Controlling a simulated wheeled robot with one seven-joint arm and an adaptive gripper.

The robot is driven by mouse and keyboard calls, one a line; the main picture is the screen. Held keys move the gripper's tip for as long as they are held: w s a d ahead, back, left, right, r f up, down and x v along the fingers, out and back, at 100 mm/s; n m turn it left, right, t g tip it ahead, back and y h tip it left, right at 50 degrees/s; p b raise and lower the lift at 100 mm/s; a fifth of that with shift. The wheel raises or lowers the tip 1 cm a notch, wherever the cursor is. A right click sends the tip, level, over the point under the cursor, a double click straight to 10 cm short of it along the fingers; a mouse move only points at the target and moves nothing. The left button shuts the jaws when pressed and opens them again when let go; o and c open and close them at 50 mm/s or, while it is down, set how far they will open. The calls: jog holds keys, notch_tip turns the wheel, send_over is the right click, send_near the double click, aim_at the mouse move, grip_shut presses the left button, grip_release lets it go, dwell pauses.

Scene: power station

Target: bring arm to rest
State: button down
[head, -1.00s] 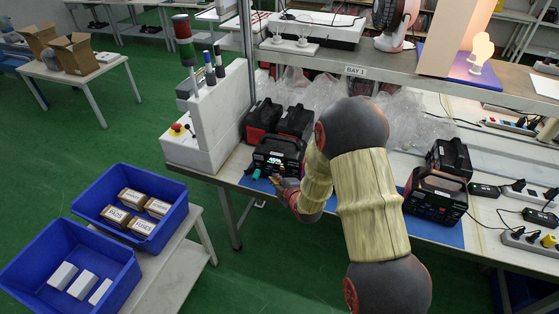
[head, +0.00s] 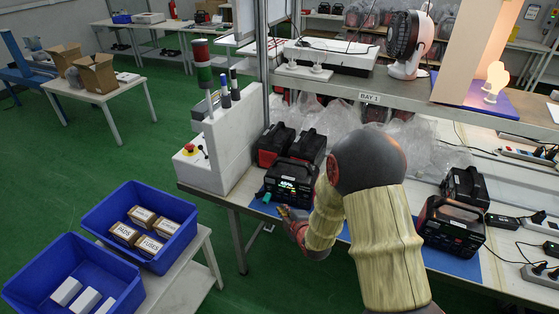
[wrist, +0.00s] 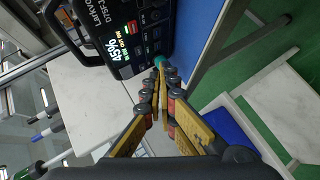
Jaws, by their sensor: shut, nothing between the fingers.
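My gripper (head: 290,212) is shut and empty in front of the bench, at the front face of a black power station (head: 291,181). In the wrist view, the closed fingertips (wrist: 159,66) point at the lower edge of this power station (wrist: 120,35), whose lit display reads 45%. A green-teal piece (wrist: 158,61) shows right at the fingertips, on or beside the power station's front; I cannot tell whether they touch. My arm reaches across the blue mat from the lower right.
More power stations stand behind on the bench and at the right (head: 449,226). A white control box with a red button (head: 190,149) stands left. Blue bins (head: 147,187) with boxes sit on a low table. A shelf (head: 396,93) overhangs the bench. Green floor is open at left.

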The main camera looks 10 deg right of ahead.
jog(key=s+d+f+m+g, duration=0.2)
jog(key=s+f+m+g, duration=0.2)
jog(key=s+f, duration=0.3)
jog(key=s+d+m+g+h, duration=0.2)
jog(key=s+m+g, duration=0.25)
jog(key=s, duration=0.35)
jog(key=s+r+m, duration=0.2)
jog(key=s+r, duration=0.5)
jog(key=r, duration=0.4)
jog(key=s+a+r+m+t, duration=0.1)
jog(key=s+r+m, duration=0.2)
jog(key=s+r, duration=0.5)
jog(key=s+a+r+m, duration=0.1)
jog(key=s+r+m, duration=0.1)
jog(key=s+r, duration=0.6)
notch_tip(320, 180, up, 7)
jog(key=shift+s+f, duration=0.2)
jog(key=shift+s, duration=0.05)
